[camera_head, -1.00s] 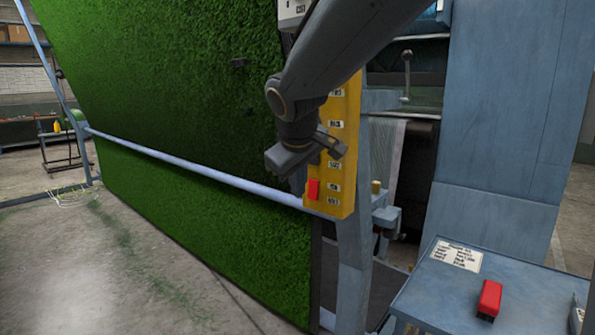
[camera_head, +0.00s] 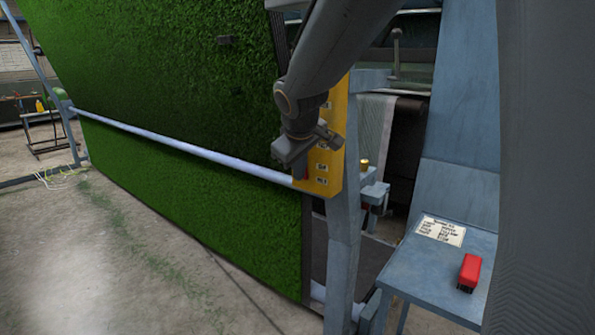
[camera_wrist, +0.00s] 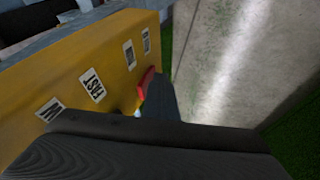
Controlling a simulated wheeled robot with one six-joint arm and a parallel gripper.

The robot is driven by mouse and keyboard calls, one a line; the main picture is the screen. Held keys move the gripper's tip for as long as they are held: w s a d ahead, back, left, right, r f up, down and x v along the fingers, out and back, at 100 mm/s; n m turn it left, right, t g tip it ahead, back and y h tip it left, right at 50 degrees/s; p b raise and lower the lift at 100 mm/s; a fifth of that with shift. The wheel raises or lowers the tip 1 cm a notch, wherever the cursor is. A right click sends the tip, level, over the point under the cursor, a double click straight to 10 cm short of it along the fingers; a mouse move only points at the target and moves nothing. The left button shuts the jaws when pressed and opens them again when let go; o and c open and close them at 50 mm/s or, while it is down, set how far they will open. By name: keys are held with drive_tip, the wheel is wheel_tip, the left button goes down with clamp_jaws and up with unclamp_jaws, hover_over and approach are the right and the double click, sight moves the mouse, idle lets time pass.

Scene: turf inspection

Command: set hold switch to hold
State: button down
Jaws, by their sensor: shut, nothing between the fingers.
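A yellow control panel (camera_head: 338,150) with several white labels is fixed to the blue frame post beside the turf. In the wrist view the panel (camera_wrist: 100,58) fills the upper left. A red switch (camera_wrist: 147,82) stands out from its face near one end; my gripper hides it in the head view. My gripper (camera_head: 299,170) is shut and empty, in front of the lower part of the panel. In the wrist view its dark finger (camera_wrist: 160,100) is right beside the red switch, and I cannot tell whether they touch. The label beside the switch is not readable.
A green turf sheet (camera_head: 180,110) hangs left of the panel, with a pale blue rail (camera_head: 190,146) across it. A blue table (camera_head: 440,272) at the right holds a red object (camera_head: 469,272) and a paper sheet (camera_head: 441,230).

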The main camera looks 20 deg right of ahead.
drive_tip(key=shift+r, duration=0.1)
drive_tip(key=shift+r+p, duration=0.7)
drive_tip(key=shift+a, duration=0.1)
drive_tip(key=s+a+r+b, duration=0.3)
drive_tip(key=s+a+r, duration=0.1)
drive_tip(key=s+r, duration=0.4)
drive_tip(key=shift+a+r, duration=0.25)
drive_tip(key=shift+a, duration=0.05)
drive_tip(key=shift+f+b, duration=0.25)
drive_tip(key=shift+b, duration=0.55)
